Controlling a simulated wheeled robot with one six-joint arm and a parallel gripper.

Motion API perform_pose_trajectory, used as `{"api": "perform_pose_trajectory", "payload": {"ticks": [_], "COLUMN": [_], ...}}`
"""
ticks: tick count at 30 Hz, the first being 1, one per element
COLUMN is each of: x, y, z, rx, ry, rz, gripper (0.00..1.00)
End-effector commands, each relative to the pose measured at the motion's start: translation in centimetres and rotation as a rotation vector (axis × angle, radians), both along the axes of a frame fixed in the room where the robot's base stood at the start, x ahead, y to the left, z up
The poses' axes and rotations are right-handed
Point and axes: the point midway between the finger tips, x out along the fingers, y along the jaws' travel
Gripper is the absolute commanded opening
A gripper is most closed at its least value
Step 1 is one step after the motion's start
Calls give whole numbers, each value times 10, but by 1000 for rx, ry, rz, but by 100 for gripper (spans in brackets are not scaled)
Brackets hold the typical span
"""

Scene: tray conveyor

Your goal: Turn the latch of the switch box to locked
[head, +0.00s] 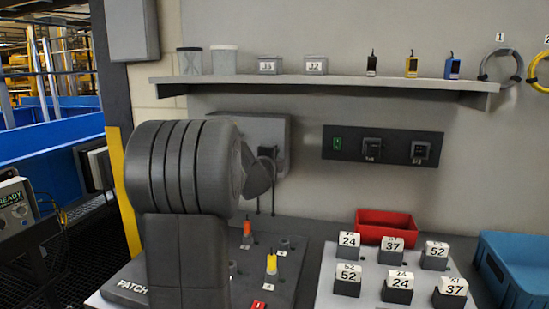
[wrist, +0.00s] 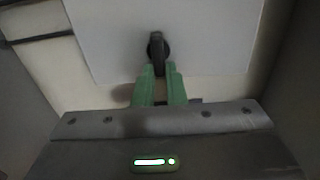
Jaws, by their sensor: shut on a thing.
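The switch box (head: 275,128) is a pale grey box on the back wall in the head view, partly hidden behind my arm. Its plain face (wrist: 215,40) fills the upper middle of the wrist view. The dark latch (wrist: 157,47) has a round hub and a short handle, which points down toward my gripper in that view. My gripper (wrist: 159,72) has two green fingers, shut on the end of the latch handle. In the head view my arm hides the fingers. I see no lock marking on the box.
A shelf (head: 320,81) with jars and small devices runs above the box. A dark socket panel (head: 382,145) is on the wall to the right. Below are a bench with coloured plugs (head: 271,264), numbered blocks (head: 397,281), a red bin (head: 386,226) and a blue bin (head: 520,262).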

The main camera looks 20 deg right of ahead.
Motion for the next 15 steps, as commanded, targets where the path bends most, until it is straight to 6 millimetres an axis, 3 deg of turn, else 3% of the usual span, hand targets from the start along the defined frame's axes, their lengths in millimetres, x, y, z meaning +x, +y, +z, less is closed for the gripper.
{"api": "perform_pose_trajectory", "payload": {"ticks": [7, 8, 11, 15], "x": [0, 0, 0, 0], "y": [0, 0, 0, 0], "z": [-1, -1, -1, -1], "rx": [1, 1, 1, 1], "ry": [0, 0, 1, 1], "rz": [-1, -1, -1, 0], "gripper": [0, 13, 32, 33]}}
